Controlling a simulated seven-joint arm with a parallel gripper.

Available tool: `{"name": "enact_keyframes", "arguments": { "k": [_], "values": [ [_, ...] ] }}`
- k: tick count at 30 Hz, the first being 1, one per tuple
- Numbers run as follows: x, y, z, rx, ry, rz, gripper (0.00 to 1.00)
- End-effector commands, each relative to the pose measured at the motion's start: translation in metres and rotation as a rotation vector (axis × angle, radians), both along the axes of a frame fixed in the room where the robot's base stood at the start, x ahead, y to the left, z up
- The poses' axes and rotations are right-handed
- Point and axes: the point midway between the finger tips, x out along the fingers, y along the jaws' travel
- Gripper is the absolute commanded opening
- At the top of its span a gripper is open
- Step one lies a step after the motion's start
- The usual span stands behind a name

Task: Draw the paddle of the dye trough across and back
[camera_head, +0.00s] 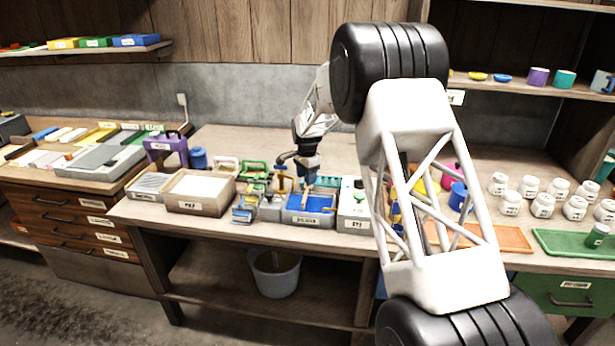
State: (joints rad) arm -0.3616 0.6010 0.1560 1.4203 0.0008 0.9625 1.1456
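The dye trough (318,219) is a grey, labelled box with blue inside, in the middle of the workbench. My gripper (298,172) is over its back left part, pointing down, with dark fingers. A small orange-brown upright piece (283,180) stands just left of the fingers; I cannot tell whether it is the paddle's handle. The paddle is not clearly made out, as the gripper covers part of the trough's back. The fingers are too small to tell whether they are open or shut, or touching anything.
A wooden-sided tray of white material (190,205) stands left of the trough. A grey box with a green button (353,212) stands close on its right. Several small green and yellow items (255,180) crowd its left. My arm hides part of the right bench.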

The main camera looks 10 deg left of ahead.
Motion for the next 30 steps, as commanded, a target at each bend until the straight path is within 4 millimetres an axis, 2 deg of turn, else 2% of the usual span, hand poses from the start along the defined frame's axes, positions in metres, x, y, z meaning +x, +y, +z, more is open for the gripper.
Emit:
{"name": "enact_keyframes", "arguments": {
  "k": [11,24,30],
  "values": [
    [0.000,-0.001,0.007,0.000,0.000,-0.001,0.55],
    [0.000,0.000,0.058,0.000,-0.001,0.000,0.55],
    [0.000,0.000,0.074,0.000,0.000,0.000,0.55]
  ]
}}
